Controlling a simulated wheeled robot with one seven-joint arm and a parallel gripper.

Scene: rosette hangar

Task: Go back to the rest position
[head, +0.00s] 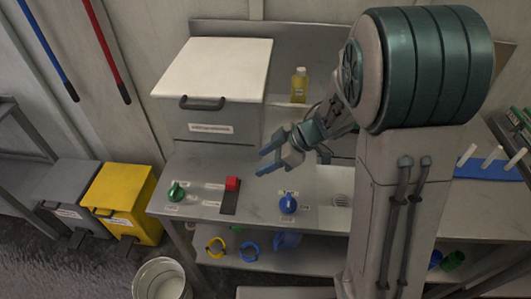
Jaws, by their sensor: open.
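My gripper (268,160) is in the head view, raised above the middle of the grey workbench (189,205). Its two blue fingers point left and stand apart, with nothing seen between them. My arm reaches in from the right, and its large shoulder hides part of the bench and the wall behind it.
A yellow bin (118,196), a grey bin (72,190) and a bucket (160,281) stand on the floor at left.

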